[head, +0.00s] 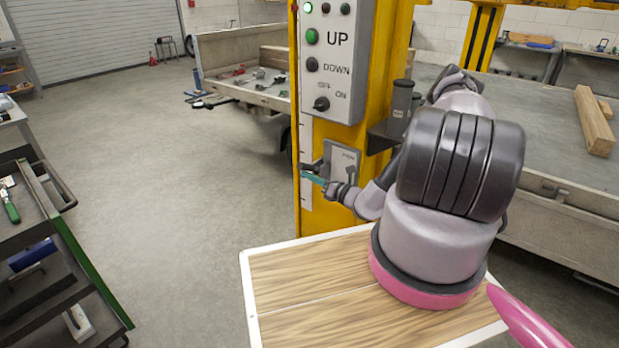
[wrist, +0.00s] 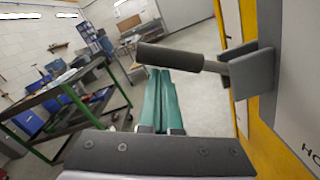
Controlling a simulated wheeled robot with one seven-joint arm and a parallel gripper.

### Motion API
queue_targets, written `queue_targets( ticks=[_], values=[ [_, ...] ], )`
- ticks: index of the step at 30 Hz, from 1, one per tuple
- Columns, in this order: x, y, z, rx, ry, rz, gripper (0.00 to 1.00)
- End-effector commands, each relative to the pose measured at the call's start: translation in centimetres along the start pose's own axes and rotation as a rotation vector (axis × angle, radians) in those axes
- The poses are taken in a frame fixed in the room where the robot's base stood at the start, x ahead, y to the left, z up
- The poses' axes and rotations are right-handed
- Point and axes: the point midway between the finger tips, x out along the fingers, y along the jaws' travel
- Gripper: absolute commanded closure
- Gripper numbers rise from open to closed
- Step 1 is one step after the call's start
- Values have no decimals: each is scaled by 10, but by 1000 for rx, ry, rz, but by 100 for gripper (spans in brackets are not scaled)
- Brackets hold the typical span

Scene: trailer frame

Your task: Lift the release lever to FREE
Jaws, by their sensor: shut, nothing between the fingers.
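The release lever (wrist: 180,58) has a dark cylindrical grip on a thin grey shaft, held in a grey bracket (wrist: 252,72) on a light plate. In the head view the lever (head: 312,167) is small, on the yellow column below the control box. My gripper (wrist: 158,74) is shut and empty, its teal fingers side by side. Their tips reach the lower edge of the lever's grip in the wrist picture; I cannot tell whether they touch. In the head view my gripper (head: 313,178) appears just below the lever. Part of the plate's lettering, "HO", shows in the wrist view.
The control box (head: 333,55) with UP, DOWN and OFF/ON controls is above the lever on the yellow column (head: 375,70). A tool cart (head: 60,250) stands at left. A trailer bed (head: 560,130) lies behind my arm. Open floor lies left of the column.

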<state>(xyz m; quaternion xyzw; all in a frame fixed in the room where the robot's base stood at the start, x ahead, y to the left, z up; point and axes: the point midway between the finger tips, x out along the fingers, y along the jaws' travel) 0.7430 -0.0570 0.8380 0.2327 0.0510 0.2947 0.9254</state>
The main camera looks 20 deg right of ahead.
Motion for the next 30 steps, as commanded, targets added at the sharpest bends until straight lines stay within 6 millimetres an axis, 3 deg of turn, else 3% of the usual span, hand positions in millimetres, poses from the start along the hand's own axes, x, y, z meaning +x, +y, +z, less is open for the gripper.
queue_targets(
  ticks=[7,15,21,30],
  values=[
    [-15,-1,0,0,0,-1,100],
    [-70,-1,0,1,0,-4,100],
    [-99,-1,0,0,0,-2,100],
    [-108,0,0,0,0,1,100]
  ],
)
